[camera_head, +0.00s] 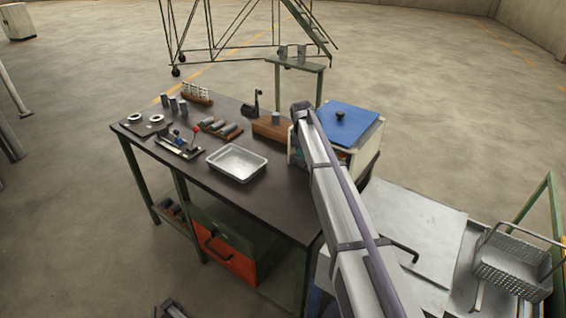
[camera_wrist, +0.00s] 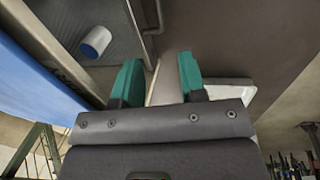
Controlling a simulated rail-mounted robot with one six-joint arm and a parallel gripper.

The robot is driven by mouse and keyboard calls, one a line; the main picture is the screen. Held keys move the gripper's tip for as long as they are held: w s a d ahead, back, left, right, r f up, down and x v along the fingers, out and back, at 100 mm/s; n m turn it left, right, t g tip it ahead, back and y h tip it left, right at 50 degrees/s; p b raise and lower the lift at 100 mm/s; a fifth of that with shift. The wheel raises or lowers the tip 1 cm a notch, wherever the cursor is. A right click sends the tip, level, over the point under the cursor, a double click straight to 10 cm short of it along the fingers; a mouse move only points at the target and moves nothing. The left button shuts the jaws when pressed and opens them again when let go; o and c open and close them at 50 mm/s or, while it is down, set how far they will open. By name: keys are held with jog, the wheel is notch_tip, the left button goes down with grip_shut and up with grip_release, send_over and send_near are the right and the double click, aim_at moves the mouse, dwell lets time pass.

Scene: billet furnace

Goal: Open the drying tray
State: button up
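A white box with a blue lid (camera_head: 348,122) stands on the right end of the dark workbench, partly hidden by my arm. In the wrist view, the blue lid (camera_wrist: 35,70) is at the left. Beside it is a grey recessed surface, possibly the drying tray (camera_wrist: 122,42), with a short cylinder (camera_wrist: 95,42) on it. A thin bent handle (camera_wrist: 152,20) shows at its edge. My gripper (camera_wrist: 160,68) has its two teal fingers apart, close to this edge. I see nothing held between them.
A shallow metal pan (camera_head: 236,162) lies on the workbench (camera_head: 195,172), left of the box. Small tools, cylinders and a wooden block (camera_head: 270,128) stand around it. An orange drawer (camera_head: 222,250) is below. A metal table (camera_head: 415,230) with a wire basket (camera_head: 512,262) stands at right.

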jog(key=d+f+b, duration=0.1)
jog(key=f+b, duration=0.6)
jog(key=d+f+b, duration=0.1)
jog(key=f+b, duration=0.2)
jog(key=b, duration=0.1)
jog(key=shift+w+d+f, duration=0.25)
jog(key=shift+d+f, duration=0.05)
jog(key=shift+d, duration=0.05)
jog(key=shift+r, duration=0.15)
grip_shut()
